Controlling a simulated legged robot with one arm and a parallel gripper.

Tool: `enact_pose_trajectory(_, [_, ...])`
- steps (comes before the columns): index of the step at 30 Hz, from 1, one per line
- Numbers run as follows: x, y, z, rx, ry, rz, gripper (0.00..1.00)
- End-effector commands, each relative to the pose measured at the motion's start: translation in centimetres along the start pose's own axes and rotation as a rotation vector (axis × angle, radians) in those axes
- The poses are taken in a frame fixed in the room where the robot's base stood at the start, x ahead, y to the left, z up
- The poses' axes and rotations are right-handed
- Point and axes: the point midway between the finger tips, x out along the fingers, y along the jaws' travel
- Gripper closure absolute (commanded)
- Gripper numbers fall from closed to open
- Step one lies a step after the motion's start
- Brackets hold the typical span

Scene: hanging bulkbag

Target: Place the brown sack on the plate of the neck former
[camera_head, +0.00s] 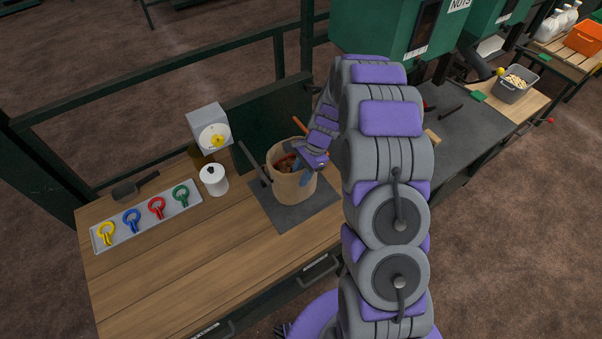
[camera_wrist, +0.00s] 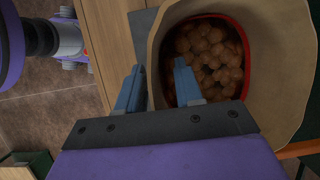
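The brown sack (camera_head: 292,188) stands upright and open-topped on or just over the dark plate (camera_head: 313,207) of the neck former; I cannot tell whether its base touches. In the wrist view, the sack (camera_wrist: 285,75) holds many round brown pieces inside a red ring. My gripper (camera_head: 306,170) is at the sack's rim. In the wrist view, my gripper (camera_wrist: 158,88) has its blue fingers apart, one outside the sack and one inside its mouth. The sack's near wall lies between them, with a visible gap. A dark bar (camera_head: 255,163) of the neck former leans beside the sack.
A tray (camera_head: 150,222) with several coloured rings, a white roll (camera_head: 213,180), a scale (camera_head: 210,130) and a dark scoop (camera_head: 135,187) are left of the sack. The wooden bench front (camera_head: 200,270) is clear. Green dispensers (camera_head: 395,35) stand behind my arm.

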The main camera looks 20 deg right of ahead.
Motion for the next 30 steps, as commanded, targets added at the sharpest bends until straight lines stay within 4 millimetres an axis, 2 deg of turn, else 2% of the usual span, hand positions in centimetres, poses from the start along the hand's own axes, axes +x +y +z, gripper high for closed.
enact_pose_trajectory(5, [-1.2, 0.0, 0.0, 0.000, 0.000, -0.002, 0.65])
enact_pose_trajectory(18, [-9.5, -0.1, 0.0, 0.000, 0.001, -0.002, 0.65])
enact_pose_trajectory(26, [-11.9, 0.1, 0.1, -0.004, 0.001, 0.001, 0.65])
enact_pose_trajectory(30, [-13.2, 1.0, 1.8, -0.061, 0.012, 0.011, 0.65])
